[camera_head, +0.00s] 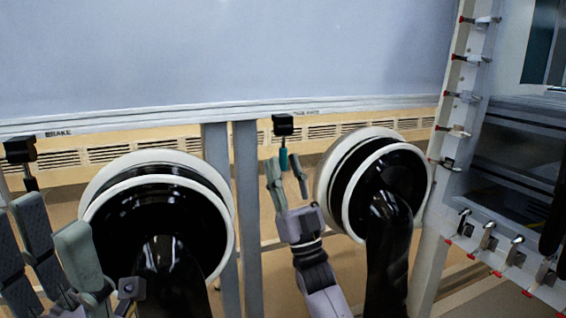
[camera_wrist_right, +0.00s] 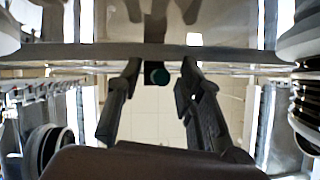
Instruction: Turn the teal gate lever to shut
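The teal gate lever (camera_head: 283,160) hangs down from a black block (camera_head: 283,125) on the panel's lower ledge, under a small label too blurred to read surely. My right gripper (camera_head: 284,172) is below it, its two fingers apart on either side of the lever's lower end.
Another black block (camera_head: 20,150) with a dark stem stands at the left, near the label BRAKE. Two round black glove ports (camera_head: 225,240) (camera_head: 428,195) with white rims flank my right arm. A rack with several red-tipped hooks (camera_head: 460,95) stands at the right.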

